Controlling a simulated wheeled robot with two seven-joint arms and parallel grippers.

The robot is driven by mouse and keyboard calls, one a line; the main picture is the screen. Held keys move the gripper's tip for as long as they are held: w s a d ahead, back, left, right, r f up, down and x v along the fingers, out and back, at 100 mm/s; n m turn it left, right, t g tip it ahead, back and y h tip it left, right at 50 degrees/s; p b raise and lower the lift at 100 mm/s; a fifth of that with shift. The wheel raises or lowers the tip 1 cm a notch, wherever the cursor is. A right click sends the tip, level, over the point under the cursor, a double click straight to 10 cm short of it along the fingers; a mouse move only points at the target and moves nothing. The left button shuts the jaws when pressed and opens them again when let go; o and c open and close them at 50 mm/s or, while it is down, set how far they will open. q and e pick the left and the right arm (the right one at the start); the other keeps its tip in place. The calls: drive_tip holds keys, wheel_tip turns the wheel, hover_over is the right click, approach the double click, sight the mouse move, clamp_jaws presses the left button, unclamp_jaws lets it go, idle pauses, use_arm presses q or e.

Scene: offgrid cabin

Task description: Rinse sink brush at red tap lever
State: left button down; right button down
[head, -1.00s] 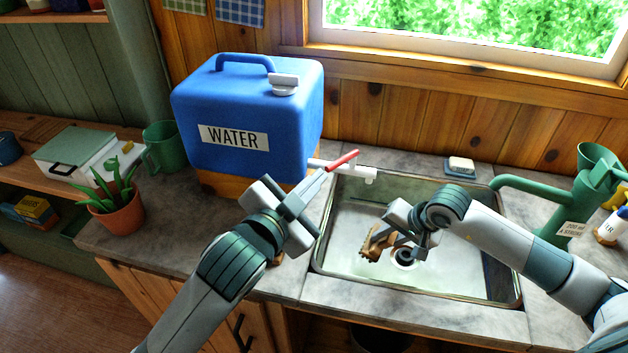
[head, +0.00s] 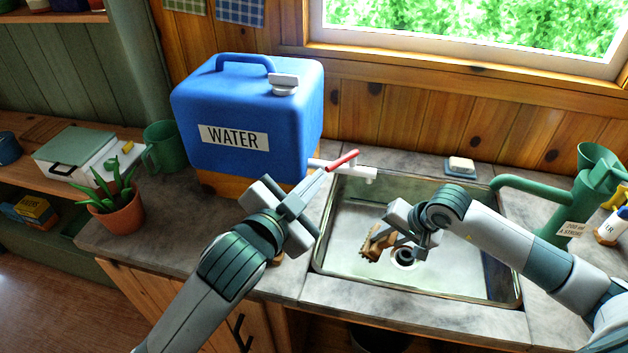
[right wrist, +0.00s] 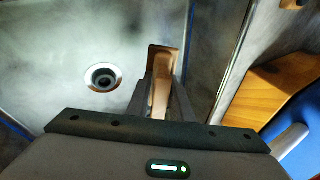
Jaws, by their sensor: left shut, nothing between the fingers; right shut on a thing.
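The sink brush (head: 375,245), with a wooden body, hangs inside the metal sink (head: 345,215), left of the drain. My right gripper (head: 394,240) is shut on it. In the right wrist view the brush's wooden handle (right wrist: 161,88) stands between the fingers, its far end hidden. The red tap lever (head: 343,160) sits on the white tap (head: 350,171) of the blue water container (head: 245,110). My left gripper (head: 321,174) is shut and empty, its tips at the lever's near left end. I cannot tell whether they touch. No water stream is discernible.
A green watering can (head: 570,205) stands right of the sink, its spout reaching over the rim. A soap dish (head: 460,167) lies behind the sink. A potted plant (head: 122,212) and green mug (head: 163,146) stand left. The counter in front of the container is mostly clear.

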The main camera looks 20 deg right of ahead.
drive_tip(key=s+d+r, duration=0.2)
drive_tip(key=s+r, duration=0.2)
drive_tip(key=shift+s, duration=0.3)
idle(0.4)
drive_tip(key=shift+d, duration=0.1)
idle(1.0)
